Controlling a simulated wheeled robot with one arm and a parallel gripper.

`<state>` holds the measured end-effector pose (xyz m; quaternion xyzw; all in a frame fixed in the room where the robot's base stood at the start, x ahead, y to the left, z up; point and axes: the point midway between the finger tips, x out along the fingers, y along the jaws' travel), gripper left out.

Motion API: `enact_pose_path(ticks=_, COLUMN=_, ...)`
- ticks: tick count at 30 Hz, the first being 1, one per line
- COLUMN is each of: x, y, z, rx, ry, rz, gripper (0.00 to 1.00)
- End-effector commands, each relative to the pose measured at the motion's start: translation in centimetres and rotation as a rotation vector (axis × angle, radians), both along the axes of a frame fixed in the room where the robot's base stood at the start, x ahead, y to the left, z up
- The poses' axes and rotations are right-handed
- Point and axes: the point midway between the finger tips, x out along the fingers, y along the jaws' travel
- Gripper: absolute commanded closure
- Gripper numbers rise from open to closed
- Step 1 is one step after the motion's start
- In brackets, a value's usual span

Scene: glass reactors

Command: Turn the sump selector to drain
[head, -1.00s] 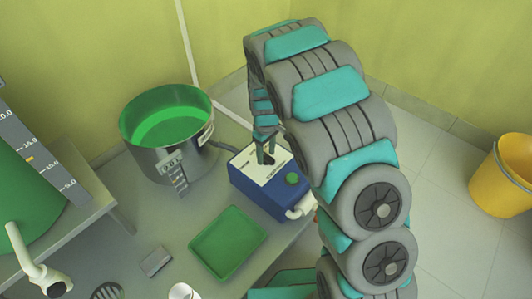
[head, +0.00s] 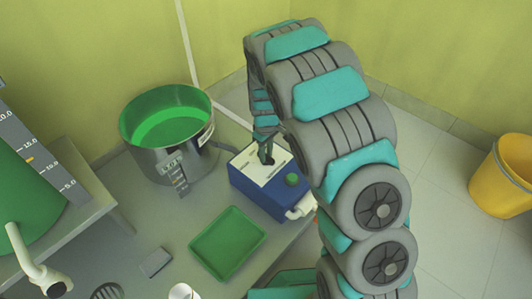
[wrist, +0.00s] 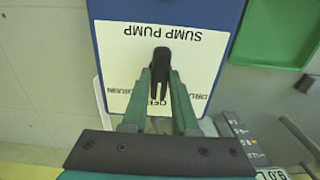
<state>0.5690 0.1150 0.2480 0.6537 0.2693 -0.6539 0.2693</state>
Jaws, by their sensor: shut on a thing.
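The sump pump (head: 262,199) is a blue box with a white top panel on the grey bench; its panel also shows in the wrist view (wrist: 200,60). The selector (wrist: 160,66) is a black bar knob on that panel, upright in the wrist view. My gripper (wrist: 161,78) is shut on the selector, one teal finger on each side. The panel's lettering is upside down there, with OFF behind the fingers and other position words partly hidden on both sides. In the head view my gripper (head: 265,151) reaches down onto the panel.
A metal pot with a green inside (head: 168,128) stands left of the pump. A green tray (head: 228,243) lies in front. A yellow bucket (head: 503,180) stands on the floor at right.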

Motion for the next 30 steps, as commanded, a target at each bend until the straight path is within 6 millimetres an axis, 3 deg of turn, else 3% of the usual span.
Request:
enact_pose_path(ticks=8, x=0.03, y=0.01, z=0.20, rx=0.000, ry=-0.001, rz=-0.098, gripper=1.00)
enact_pose_path(ticks=30, x=-0.06, y=-0.01, z=0.08, rx=-0.002, ry=0.001, rz=-0.666, gripper=1.00)
